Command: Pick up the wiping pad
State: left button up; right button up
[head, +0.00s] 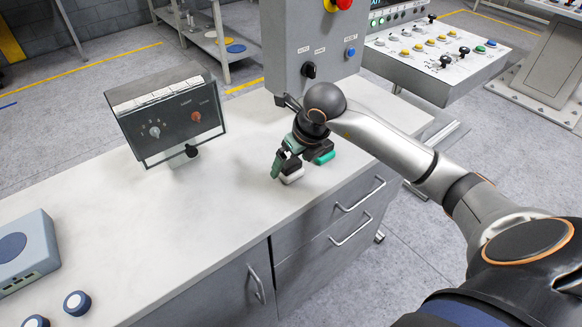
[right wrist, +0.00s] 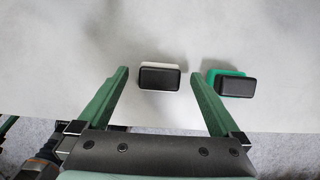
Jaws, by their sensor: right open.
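Two pads with black block-shaped tops lie on the light worktop (head: 110,220). One has a white base; this white pad (head: 292,177) shows in the right wrist view (right wrist: 160,79) between the finger tips. The other has a green base; this green pad (head: 325,158) lies to its right, outside the fingers, in the right wrist view (right wrist: 226,84). My right gripper (head: 284,162) is open over the white pad, its green fingers (right wrist: 158,75) on either side with gaps. It partly hides the pads in the head view. My left gripper is out of view.
A grey control column (head: 300,40) stands behind the gripper at the worktop's back edge. A black panel box (head: 170,115) stands to the left. A blue-grey box (head: 25,255) and round knobs (head: 77,303) are at the near left. The middle worktop is clear.

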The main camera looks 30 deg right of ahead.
jog(key=shift+w+f, duration=0.25)
jog(key=shift+f, duration=0.4)
jog(key=c, duration=1.4)
jog(key=shift+r, duration=0.1)
